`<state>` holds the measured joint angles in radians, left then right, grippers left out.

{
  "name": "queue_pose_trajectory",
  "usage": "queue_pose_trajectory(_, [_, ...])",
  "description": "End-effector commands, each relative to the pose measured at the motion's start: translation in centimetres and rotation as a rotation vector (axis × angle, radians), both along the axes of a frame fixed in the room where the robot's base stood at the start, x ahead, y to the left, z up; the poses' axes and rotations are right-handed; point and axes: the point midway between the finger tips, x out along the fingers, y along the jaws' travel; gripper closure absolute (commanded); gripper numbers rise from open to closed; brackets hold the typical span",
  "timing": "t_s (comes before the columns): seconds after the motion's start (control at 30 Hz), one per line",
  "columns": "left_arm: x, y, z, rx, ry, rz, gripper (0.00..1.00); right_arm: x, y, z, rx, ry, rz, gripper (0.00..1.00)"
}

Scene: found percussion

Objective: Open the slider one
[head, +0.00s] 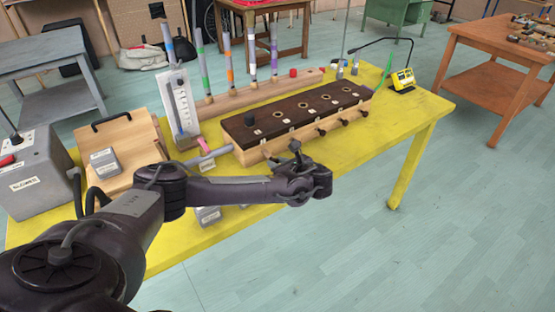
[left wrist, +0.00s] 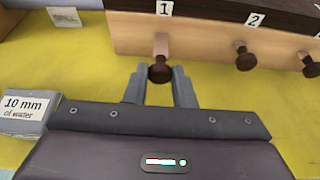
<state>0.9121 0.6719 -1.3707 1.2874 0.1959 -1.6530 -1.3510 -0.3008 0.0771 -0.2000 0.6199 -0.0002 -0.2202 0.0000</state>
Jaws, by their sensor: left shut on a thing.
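The slider box (head: 262,152) has a pale wood front and a dark top with round holes. Numbered labels and dark knobs run along its front. The slider one knob (left wrist: 160,69), under label 1, sits between the fingers of my left gripper (left wrist: 159,80), which is shut on it. Its pale stem shows, and it stands farther out from the front than the slider two knob (left wrist: 245,58). In the head view my left gripper (head: 296,151) is at the front of the box and hides the grip. My right gripper is not in view.
The box stands on a yellow table (head: 407,130). A small block labelled "10 mm of water" (left wrist: 22,112) lies left of my gripper. A dark cylinder (head: 250,118) stands on the box top. Floor in front is clear.

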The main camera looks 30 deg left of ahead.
Motion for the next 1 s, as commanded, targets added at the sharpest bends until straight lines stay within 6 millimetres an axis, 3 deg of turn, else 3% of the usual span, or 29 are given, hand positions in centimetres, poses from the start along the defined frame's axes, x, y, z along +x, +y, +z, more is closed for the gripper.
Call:
queue_pose_trajectory(0.13, [0.0,-0.1,0.0,0.0,0.0,0.001,1.0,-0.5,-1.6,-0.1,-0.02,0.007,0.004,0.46])
queue_pose_trajectory(0.23, [0.0,-0.1,0.0,0.0,0.0,0.0,1.0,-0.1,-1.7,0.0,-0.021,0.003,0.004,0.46])
queue_pose_trajectory(0.27, [0.0,-0.1,0.0,0.0,0.0,0.0,0.74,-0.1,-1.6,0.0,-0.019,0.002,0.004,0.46])
queue_pose_trajectory(0.4, [0.0,-0.1,0.0,0.0,0.0,0.001,0.57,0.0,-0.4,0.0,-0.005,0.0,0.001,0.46])
queue_pose_trajectory(0.73, [-0.1,-0.4,0.2,0.0,0.0,0.001,0.57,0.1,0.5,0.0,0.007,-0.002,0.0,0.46])
queue_pose_trajectory(1.0, [-1.5,-4.1,1.8,-0.001,0.0,-0.002,0.57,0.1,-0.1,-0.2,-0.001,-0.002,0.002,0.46])
